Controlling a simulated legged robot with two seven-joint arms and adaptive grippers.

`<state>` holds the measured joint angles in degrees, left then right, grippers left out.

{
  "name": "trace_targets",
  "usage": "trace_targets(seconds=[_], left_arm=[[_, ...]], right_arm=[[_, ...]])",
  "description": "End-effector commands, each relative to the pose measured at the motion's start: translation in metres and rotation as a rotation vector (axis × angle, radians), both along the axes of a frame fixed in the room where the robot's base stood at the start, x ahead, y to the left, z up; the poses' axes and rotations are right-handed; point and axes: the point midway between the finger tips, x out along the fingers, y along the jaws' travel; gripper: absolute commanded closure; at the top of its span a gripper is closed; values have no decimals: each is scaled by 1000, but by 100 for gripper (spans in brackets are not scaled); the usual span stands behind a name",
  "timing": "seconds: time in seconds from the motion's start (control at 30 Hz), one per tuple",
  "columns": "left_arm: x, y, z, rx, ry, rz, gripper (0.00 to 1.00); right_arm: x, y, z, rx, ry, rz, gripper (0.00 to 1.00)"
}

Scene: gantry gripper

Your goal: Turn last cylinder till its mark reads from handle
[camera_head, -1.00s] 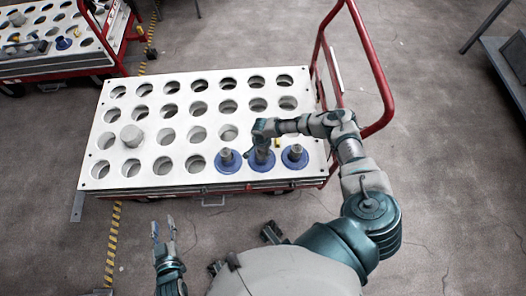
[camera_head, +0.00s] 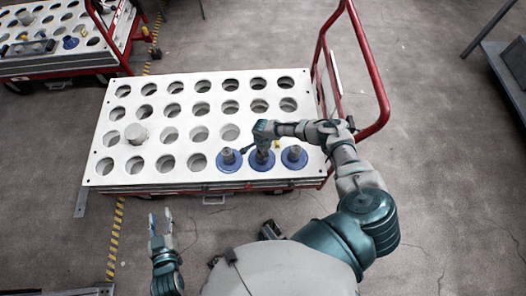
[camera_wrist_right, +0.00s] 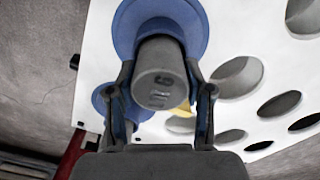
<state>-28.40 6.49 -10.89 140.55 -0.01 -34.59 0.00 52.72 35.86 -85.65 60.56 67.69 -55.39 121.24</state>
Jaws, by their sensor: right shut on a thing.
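Three cylinders with blue flanges stand in the front row of the white perforated cart top (camera_head: 100,140): a left one (camera_head: 228,158), a middle one (camera_head: 262,164) and a right one (camera_head: 294,158). My right gripper (camera_head: 263,146) is at the middle one from above. In the right wrist view, the fingers of my right gripper (camera_wrist_right: 163,100) are shut on both sides of a grey cylinder (camera_wrist_right: 157,55). Dark marks show on its end face, turned sideways in that view. My left gripper (camera_head: 160,222) is open and empty, in front of the cart.
The cart's red handle (camera_head: 378,75) rises at its right end. A lone grey cylinder (camera_head: 136,133) sits in the left part; most other holes are empty. A second cart (camera_head: 60,65) with parts stands at the back left.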

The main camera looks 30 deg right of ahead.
Motion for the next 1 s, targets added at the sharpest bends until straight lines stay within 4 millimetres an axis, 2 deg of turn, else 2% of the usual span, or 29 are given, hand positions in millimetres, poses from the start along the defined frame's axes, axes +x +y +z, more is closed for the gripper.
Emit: trace_targets(seconds=[0.1, 0.53, 1.0], left_arm=[[1, 0, 8, 0, -6, 0, 60], [1, 0, 10, 0, -7, -1, 60], [3, 0, 39, 1, -26, 0, 60]], right_arm=[[1, 1, 2, 1, -2, -43, 100], [1, 0, 1, 1, -1, -72, 100], [0, 0, 2, 0, -1, -294, 100]])
